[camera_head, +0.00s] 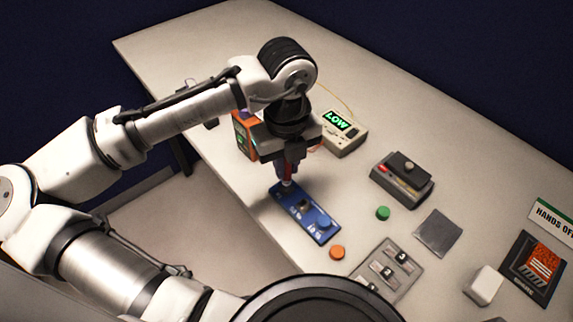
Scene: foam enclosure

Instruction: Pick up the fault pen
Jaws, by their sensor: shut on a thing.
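My gripper (287,178) points down over the left end of a blue board (312,222) on the table. It is shut on a slim upright thing with a red part, which I take to be the fault pen (287,170). The fingers hide most of the pen, and its lower tip is close to the blue board. I cannot tell whether it touches the board.
An orange box (243,140) stands just left of my gripper. A meter reading LOW (342,134) is behind it to the right. A dark box (402,180), green button (382,213), orange disc (337,252) and switch panel (386,270) lie to the right.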

